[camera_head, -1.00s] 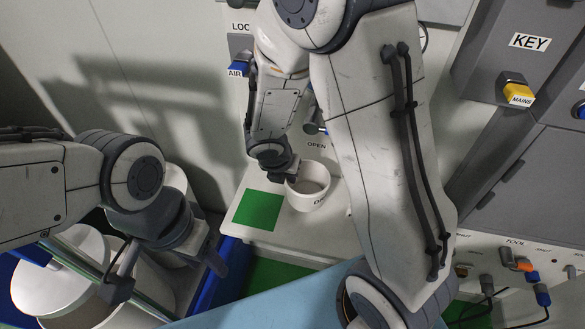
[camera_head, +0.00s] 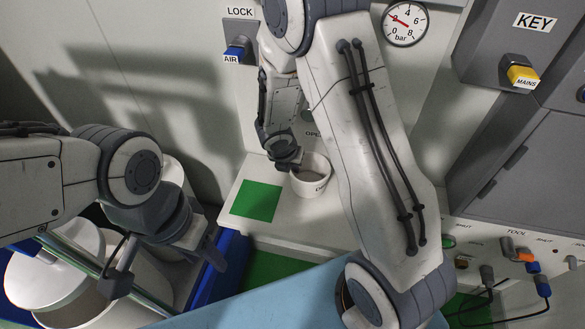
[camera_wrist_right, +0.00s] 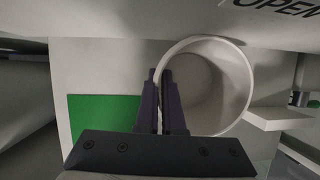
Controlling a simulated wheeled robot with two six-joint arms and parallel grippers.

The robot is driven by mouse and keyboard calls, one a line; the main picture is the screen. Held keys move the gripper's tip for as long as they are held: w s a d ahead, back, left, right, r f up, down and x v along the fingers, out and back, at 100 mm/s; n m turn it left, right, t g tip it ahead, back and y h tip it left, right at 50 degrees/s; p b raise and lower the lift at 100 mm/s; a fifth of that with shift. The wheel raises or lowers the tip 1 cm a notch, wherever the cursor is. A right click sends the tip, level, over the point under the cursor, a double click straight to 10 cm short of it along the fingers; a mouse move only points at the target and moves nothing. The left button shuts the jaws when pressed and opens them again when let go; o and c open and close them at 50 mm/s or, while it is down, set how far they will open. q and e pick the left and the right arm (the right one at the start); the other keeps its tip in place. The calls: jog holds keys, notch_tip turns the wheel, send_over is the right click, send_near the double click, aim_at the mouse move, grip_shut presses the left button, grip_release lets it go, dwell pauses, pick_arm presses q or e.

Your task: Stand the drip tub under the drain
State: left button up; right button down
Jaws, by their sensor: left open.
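The drip tub (camera_head: 310,178) is a round white open cup standing upright on the white shelf, just right of a green square (camera_head: 256,201). My right gripper (camera_head: 290,163) reaches down to its left rim. In the right wrist view the tub (camera_wrist_right: 228,90) is seen from above, and my right gripper's fingers (camera_wrist_right: 160,85) are close together, one on each side of its wall. My left gripper (camera_head: 165,266) is open and empty at the lower left, above a white drum. I cannot make out the drain; my right arm covers part of the wall near the OPEN label.
A white drum (camera_head: 75,308) with a lid stands at the lower left beside a blue bin edge (camera_head: 207,285). A pressure gauge (camera_head: 405,22), blue AIR switch (camera_head: 234,54) and yellow MAINS switch (camera_head: 522,76) are on the walls. Cabled plugs (camera_head: 530,265) sit at the right.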

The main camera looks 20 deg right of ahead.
jog(key=shift+f+b, duration=0.2)
jog(key=shift+b, duration=0.1)
jog(key=c, duration=1)
grip_release()
jog(key=shift+r, duration=0.1)
jog(key=shift+r+p, duration=0.35)
jog(key=shift+p, duration=0.1)
jog(key=s+a+r+m+p, duration=0.3)
jog(key=s+a+r+m, duration=0.15)
jog(key=r, duration=0.45)
jog(key=s+a+r+m+p, duration=0.25)
jog(key=s+r+m, duration=0.3)
jog(key=r, duration=0.35)
jog(key=s+a+r+m+g+y, duration=0.1)
jog(key=s+a+m, duration=0.1)
jog(key=s+m, duration=0.2)
jog(key=s+a+r+m+g+y, duration=0.1)
jog(key=s+a+r+m+y, duration=0.1)
jog(key=s, duration=0.4)
jog(key=s+a+r+m+g+y, duration=0.1)
jog(key=s+a+m, duration=0.2)
jog(key=s+m, duration=0.2)
jog(key=shift+s+a+r+m, duration=0.25)
jog(key=shift+a+r+m, duration=0.05)
jog(key=shift+a, duration=0.05)
